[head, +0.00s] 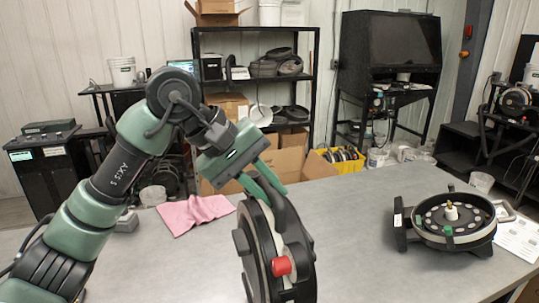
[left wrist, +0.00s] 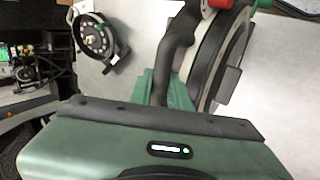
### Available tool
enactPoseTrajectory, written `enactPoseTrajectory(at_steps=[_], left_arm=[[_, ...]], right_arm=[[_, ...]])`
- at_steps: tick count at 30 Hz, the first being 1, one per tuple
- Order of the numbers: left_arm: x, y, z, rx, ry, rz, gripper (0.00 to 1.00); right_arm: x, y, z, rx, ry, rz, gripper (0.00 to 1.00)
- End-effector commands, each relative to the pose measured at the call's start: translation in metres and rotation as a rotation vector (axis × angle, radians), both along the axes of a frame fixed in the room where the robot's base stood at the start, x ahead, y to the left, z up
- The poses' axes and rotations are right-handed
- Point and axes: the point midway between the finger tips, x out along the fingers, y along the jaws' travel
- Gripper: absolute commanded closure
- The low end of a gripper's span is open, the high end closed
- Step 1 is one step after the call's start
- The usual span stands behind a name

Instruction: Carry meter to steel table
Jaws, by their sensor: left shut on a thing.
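My left gripper (head: 268,186) is shut on the black handle of a round black seed meter (head: 262,250) with a red knob. This meter hangs on edge over the front of the grey steel table (head: 365,215); its lower part is cut off by the picture's bottom, so I cannot tell if it touches the table. In the left wrist view the held meter (left wrist: 212,65) is just beyond the green fingers (left wrist: 155,88). A second meter (head: 447,220) lies flat on the table at the right, its disc facing up. My right gripper is not in view.
A pink cloth (head: 194,213) lies on the table at the left, behind my arm. Papers (head: 518,236) lie at the right edge, beyond the second meter. The table's middle is clear. Behind stand a black shelf (head: 318,60), a yellow bin (head: 345,167) and a dark cabinet (head: 388,60).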

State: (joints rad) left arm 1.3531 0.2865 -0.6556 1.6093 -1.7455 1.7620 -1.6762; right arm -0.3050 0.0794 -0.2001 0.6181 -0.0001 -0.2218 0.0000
Motion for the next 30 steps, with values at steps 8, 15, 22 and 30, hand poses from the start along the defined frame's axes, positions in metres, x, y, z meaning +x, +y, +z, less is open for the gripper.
enactPoseTrajectory(at_steps=[8, 15, 22, 30], left_arm=[[0.001, -0.001, -0.015, -0.008, -0.008, 0.0, 1.0], [0.0, -0.001, -0.042, -0.008, -0.006, -0.001, 1.0], [0.001, -0.001, -0.05, -0.008, -0.009, 0.0, 1.0], [0.001, -0.001, -0.053, -0.008, -0.009, 0.0, 1.0]], right_arm=[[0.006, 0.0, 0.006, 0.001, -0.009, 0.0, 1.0], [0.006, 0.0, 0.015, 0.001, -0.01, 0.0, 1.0], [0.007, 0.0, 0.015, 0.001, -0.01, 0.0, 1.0], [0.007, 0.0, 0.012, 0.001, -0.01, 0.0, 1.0]])
